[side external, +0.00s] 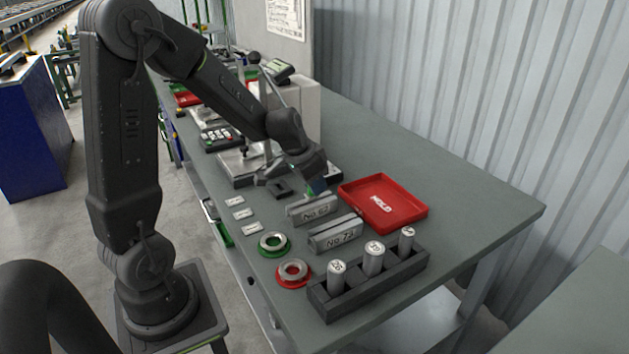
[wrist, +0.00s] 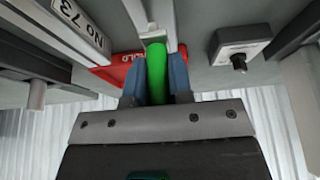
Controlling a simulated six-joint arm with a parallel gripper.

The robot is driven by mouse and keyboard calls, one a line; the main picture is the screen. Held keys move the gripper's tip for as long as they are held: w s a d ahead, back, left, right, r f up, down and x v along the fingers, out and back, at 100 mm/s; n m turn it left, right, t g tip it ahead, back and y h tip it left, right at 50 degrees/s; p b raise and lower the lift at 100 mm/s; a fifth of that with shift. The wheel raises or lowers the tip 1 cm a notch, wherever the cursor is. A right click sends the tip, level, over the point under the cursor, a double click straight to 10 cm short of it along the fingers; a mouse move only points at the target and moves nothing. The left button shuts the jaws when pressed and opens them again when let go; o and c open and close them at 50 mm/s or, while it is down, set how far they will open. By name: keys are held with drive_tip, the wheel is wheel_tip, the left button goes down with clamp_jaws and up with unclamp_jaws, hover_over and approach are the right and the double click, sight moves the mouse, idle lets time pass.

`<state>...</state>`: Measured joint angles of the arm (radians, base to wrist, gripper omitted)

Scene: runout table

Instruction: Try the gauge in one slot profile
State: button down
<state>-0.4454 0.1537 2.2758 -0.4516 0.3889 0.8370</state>
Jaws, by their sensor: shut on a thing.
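My gripper (side external: 316,187) is low over the table, just behind the grey block marked No 62 (side external: 312,210). In the wrist view its blue-grey fingers (wrist: 156,80) are shut on a green handle (wrist: 157,65), which I take to be the gauge's. A small green part also shows at the fingertips in the side view. A pale metal piece lies beyond the handle; I cannot tell whether it is the gauge's end or a profile, or whether they touch. The No 73 block (side external: 336,236) stands in front of No 62; its label shows in the wrist view (wrist: 82,22).
A red tray marked HOLD (side external: 416,215) lies right of the blocks. A dark rack (side external: 322,305) holds three upright cylinders in front. A green ring (side external: 263,250) and red ring (side external: 282,279) lie left, near small tags (side external: 238,214). The table's right side is clear.

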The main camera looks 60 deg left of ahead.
drive_tip(key=shift+s+f, duration=0.1)
drive_tip(key=shift+f, duration=0.9)
idle(2.0)
drive_tip(key=shift+r, duration=2.65)
